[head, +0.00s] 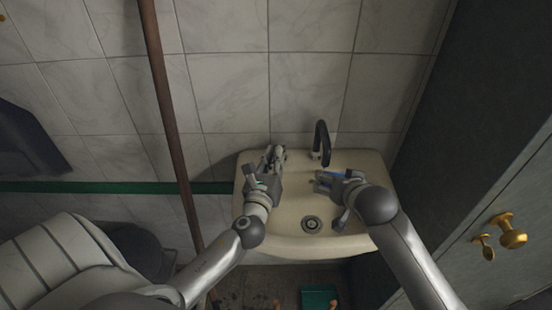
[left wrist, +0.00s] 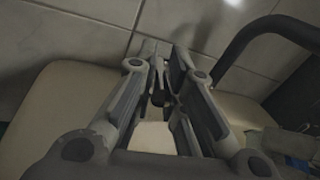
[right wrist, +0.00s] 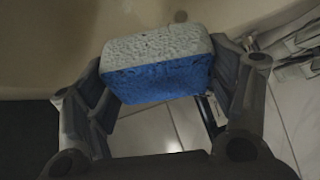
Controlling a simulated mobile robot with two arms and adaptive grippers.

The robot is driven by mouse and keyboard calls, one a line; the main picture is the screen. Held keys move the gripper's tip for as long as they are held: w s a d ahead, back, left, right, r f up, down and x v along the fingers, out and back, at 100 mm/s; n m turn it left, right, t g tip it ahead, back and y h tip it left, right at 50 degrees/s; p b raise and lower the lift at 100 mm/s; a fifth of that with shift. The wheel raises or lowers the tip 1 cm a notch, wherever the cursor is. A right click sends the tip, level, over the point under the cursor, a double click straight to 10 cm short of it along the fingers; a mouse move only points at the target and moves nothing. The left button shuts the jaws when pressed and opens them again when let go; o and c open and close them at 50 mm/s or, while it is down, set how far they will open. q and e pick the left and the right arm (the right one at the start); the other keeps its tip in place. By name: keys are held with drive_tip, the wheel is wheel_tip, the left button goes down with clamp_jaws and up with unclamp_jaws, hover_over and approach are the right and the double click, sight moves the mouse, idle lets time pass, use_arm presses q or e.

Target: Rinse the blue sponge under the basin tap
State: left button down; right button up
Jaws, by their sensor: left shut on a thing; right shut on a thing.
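The blue sponge (right wrist: 155,85), with a pale top layer, is gripped between the fingers of my right gripper (right wrist: 160,95). In the head view a sliver of the sponge (head: 332,175) shows at my right gripper (head: 326,180), over the basin and just below the tap. The dark curved tap (head: 321,140) stands at the basin's back; its arch (left wrist: 250,42) also shows in the left wrist view. My left gripper (head: 274,155) is at the basin's back left, beside the tap, shut on a small dark part that its fingers mostly hide. I see no clear water stream.
The cream basin (head: 285,235) has a round drain (head: 312,224). A tiled wall rises behind it. A brown pole (head: 166,100) stands left, and a dark panel with brass knobs (head: 510,236) is close on the right. A green box (head: 318,298) is on the floor below.

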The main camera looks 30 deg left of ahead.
use_arm(q)
drive_tip(key=c, duration=1.5)
unclamp_jaws()
drive_tip(key=v, duration=1.2)
